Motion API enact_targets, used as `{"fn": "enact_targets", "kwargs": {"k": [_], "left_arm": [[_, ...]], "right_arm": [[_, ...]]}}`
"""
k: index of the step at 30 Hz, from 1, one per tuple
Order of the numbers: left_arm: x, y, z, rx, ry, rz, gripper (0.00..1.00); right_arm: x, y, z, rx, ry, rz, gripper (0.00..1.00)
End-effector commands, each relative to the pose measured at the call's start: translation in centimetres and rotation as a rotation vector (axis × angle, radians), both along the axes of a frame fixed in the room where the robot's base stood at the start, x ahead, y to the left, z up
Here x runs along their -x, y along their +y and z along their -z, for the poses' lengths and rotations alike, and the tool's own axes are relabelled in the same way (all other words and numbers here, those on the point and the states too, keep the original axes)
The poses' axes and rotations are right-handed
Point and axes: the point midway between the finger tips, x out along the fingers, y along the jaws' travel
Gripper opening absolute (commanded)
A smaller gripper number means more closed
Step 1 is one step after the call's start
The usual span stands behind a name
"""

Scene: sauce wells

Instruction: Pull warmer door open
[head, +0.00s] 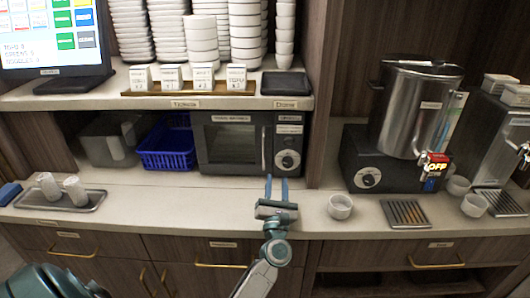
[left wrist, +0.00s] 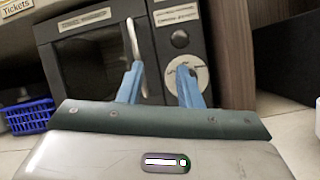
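The warmer (head: 233,165) is a dark box under the shelf, with a windowed door on its left. The door (head: 230,145) looks closed. Its upright pale handle (head: 264,147) is at the door's right edge; the handle also shows in the left wrist view (left wrist: 133,38). A control panel with a round dial (head: 288,160) is right of the handle. My left gripper (head: 277,180) is in front of the warmer, low and just right of the handle. Its two blue fingers are apart with nothing between them. In the left wrist view the left finger overlaps the handle's lower end; I cannot tell whether they touch.
A blue basket (head: 166,150) stands left of the warmer. A tray with two cups (head: 60,202) lies on the counter further left. A small white bowl (head: 340,206) and a steel urn (head: 413,105) are to the right. The counter directly before the door is clear.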

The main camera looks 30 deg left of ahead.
Motion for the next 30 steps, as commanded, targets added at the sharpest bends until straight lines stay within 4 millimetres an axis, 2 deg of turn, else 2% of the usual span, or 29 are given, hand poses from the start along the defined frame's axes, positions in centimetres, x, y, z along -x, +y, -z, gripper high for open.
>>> {"fn": "enact_targets", "kwargs": {"k": [3, 7, 11, 21, 30], "left_arm": [[-0.3, 1.8, 0.2, 0.161, -0.093, -0.058, 0.32], [-0.4, 2.7, 0.4, 0.237, -0.138, -0.088, 0.32], [-1.1, 3.6, -0.3, 0.245, -0.145, -0.092, 0.32], [-5.4, 7.5, -2.9, 0.239, -0.142, -0.092, 0.32], [-7.5, 9.4, -3.6, 0.241, -0.142, -0.091, 0.32]], "right_arm": [[0.0, 0.0, 0.0, 0.000, -0.001, 0.000, 0.36], [-0.1, 0.0, -0.1, 0.000, -0.001, 0.000, 0.36], [-0.1, 0.0, -0.8, 0.000, -0.002, 0.000, 0.36], [0.1, 0.5, -3.5, -0.005, -0.003, 0.001, 0.36], [0.1, 0.6, -4.4, -0.006, -0.001, 0.002, 0.36]]}}
